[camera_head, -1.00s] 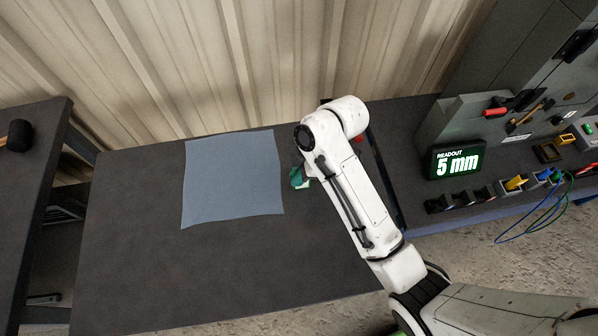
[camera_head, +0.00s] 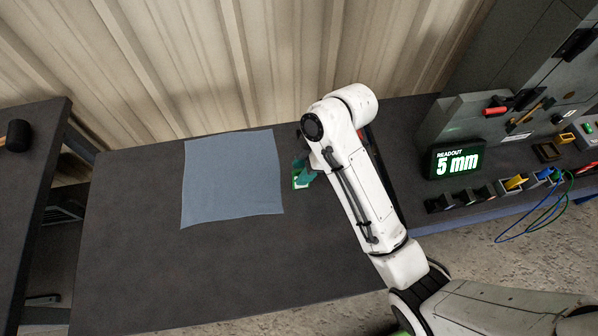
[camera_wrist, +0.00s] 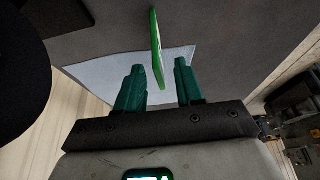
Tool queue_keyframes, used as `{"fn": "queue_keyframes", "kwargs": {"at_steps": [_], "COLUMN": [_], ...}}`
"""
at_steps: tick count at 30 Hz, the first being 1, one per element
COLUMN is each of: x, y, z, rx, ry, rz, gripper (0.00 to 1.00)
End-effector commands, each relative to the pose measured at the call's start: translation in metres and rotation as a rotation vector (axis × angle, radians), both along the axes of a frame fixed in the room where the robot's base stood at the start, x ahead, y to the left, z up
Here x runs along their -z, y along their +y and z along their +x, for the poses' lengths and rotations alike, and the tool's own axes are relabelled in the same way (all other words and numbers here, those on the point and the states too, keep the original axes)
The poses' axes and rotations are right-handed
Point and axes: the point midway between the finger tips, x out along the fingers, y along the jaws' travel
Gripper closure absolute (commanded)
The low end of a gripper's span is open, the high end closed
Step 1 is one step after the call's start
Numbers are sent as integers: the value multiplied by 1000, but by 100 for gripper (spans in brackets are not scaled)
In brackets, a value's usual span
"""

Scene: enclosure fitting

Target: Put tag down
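The tag (camera_wrist: 157,48) is thin, with a green edge and a white face, and shows nearly edge-on in the wrist view. Its near end lies between the two green fingers of my gripper (camera_wrist: 159,72), with a gap visible on each side, so the fingers look open around it. In the head view the tag (camera_head: 299,181) is a small green and white patch just right of the blue-grey cloth, beside my gripper (camera_head: 307,170). My arm hides part of the gripper there. I cannot tell whether the tag touches the table.
The blue-grey cloth (camera_head: 232,178) lies flat on the dark table (camera_head: 130,250), whose front is clear. A readout (camera_head: 457,162) showing "5 mm" stands at the right, near several small holders and cables (camera_head: 540,215). A corrugated wall (camera_head: 200,60) stands behind.

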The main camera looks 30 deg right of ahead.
Motion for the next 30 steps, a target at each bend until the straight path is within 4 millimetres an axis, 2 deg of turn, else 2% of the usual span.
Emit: {"fn": "queue_keyframes", "kwargs": {"at_steps": [6, 12, 19, 30], "x": [-53, -72, -85, -84], "y": [-18, -26, -32, -32], "z": [-6, -9, -11, -14], "rx": [2, 1, 1, 12], "ry": [-4, 0, 1, 4], "rz": [0, 1, 1, 3], "gripper": [63, 63, 63, 63]}}
